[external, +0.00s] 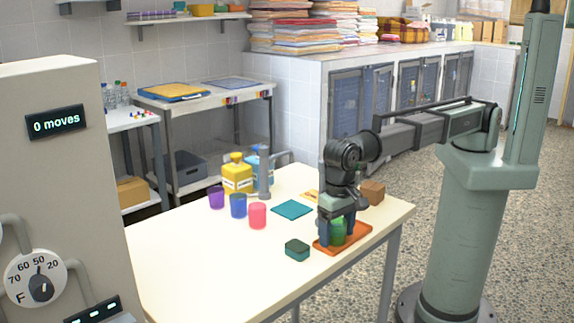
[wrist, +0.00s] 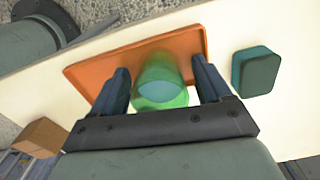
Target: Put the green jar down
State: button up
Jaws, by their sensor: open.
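The green jar (external: 337,231) stands upright on an orange tray (external: 362,229) near the table's right front edge. It is translucent, with a round opening seen in the wrist view (wrist: 162,90). My gripper (external: 338,238) is lowered over the jar and is open, with one finger on each side of it. In the wrist view my gripper (wrist: 160,85) shows a gap between the jar and the fingers. The jar's underside is hidden, but it appears to rest on the tray (wrist: 100,62).
A dark green box (external: 297,249) lies left of the tray. A brown block (external: 372,192) is behind it. A teal square (external: 292,209), pink cup (external: 257,215), blue cup (external: 238,205), purple cup (external: 216,197) and yellow bottle (external: 237,175) stand farther back. The table's left front is clear.

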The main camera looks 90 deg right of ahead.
jog(key=shift+r, duration=0.1)
notch_tip(320, 180, up, 12)
dwell(0.7)
dwell(0.4)
